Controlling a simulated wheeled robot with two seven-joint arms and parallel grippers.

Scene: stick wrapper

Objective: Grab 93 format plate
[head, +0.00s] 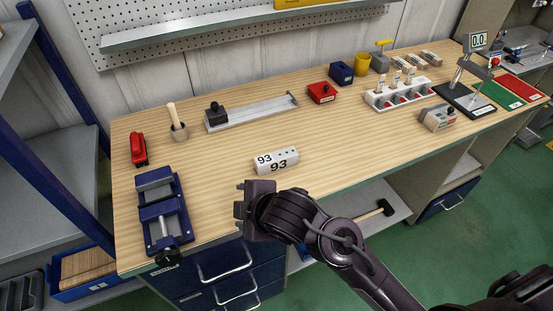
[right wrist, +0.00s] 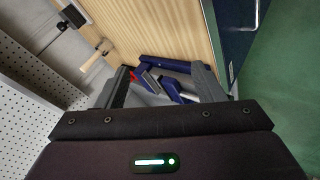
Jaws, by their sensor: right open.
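The 93 format plate (head: 276,162) is a white block marked "93" on its top and front, with dark dots. It lies on the wooden bench near the front edge, at the middle in the head view. My right gripper (head: 243,203) is just in front and left of the plate, by the bench's front edge, apart from it. In the right wrist view its two fingers (right wrist: 165,85) are spread with nothing held, facing the blue vise (right wrist: 170,82). The plate does not show in the right wrist view. My left gripper is not in view.
A metal rail fixture (head: 250,112) lies behind the plate. A red box (head: 321,93) and white rack (head: 400,95) stand to the right. Bare wood (head: 345,140) surrounds the plate.

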